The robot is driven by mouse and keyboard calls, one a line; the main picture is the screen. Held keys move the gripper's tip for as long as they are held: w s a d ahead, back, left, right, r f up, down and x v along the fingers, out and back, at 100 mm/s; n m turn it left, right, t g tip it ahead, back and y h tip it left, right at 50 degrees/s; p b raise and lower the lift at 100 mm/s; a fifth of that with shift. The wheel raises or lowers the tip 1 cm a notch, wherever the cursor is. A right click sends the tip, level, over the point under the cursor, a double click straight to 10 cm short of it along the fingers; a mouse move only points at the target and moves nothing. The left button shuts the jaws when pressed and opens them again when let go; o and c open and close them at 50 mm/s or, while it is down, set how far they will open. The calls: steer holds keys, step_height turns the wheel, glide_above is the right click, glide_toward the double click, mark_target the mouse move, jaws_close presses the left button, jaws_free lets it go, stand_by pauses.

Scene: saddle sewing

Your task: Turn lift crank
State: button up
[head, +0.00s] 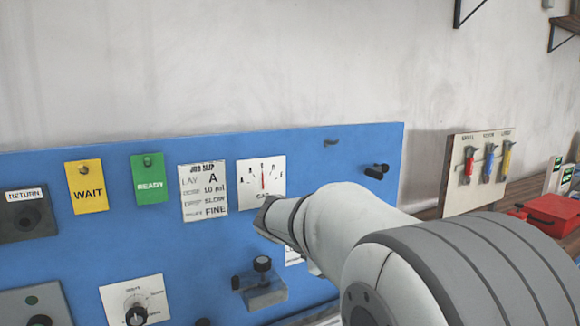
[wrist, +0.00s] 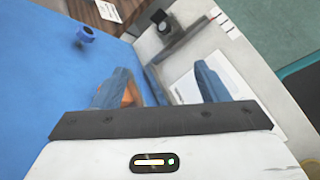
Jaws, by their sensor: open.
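I cannot tell for sure which part is the lift crank. In the head view a grey block with a black knob on top (head: 262,264) sticks out low on the blue board. In the wrist view a dark bar with a black knob (wrist: 160,18) stands on a pale surface beyond the fingers. My gripper (wrist: 158,88) is open, its two blue-grey fingers apart with nothing between them. In the head view my wrist is in front of the board, below the gauge card (head: 261,184); the fingers are largely hidden there.
The blue board (head: 330,160) carries a yellow WAIT card (head: 86,187), a green READY card (head: 149,179), a job slip (head: 204,191), a dial (head: 136,301) and a dark knob (head: 376,171). A tool panel (head: 478,171) and red box (head: 552,214) are at right.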

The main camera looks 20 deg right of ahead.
mark_target(371, 174)
steer(key=w+d+r+n+h, duration=0.2)
steer(key=w+d+r, duration=0.1)
steer(key=w+r, duration=0.1)
steer(key=w+d+r+n+h+p, duration=0.1)
steer(key=w+d+r+n+h, duration=0.1)
steer(key=w+d+r+h, duration=0.1)
steer(key=w+d+r+n+h, duration=0.3)
steer(key=w+r, duration=0.2)
steer(key=r, duration=0.1)
steer(key=shift+w+d+r, duration=0.1)
steer(key=shift+d+r, duration=0.15)
steer(key=shift+d, duration=0.1)
steer(key=shift+d+r+p, duration=0.1)
steer(key=shift+d+p, duration=0.2)
steer(key=shift+d, duration=0.05)
steer(key=d, duration=0.4)
steer(key=d+p, duration=0.1)
steer(key=d, duration=0.1)
steer(key=shift+w+d, duration=0.3)
steer(key=shift+d, duration=0.1)
steer(key=shift+c, duration=0.2)
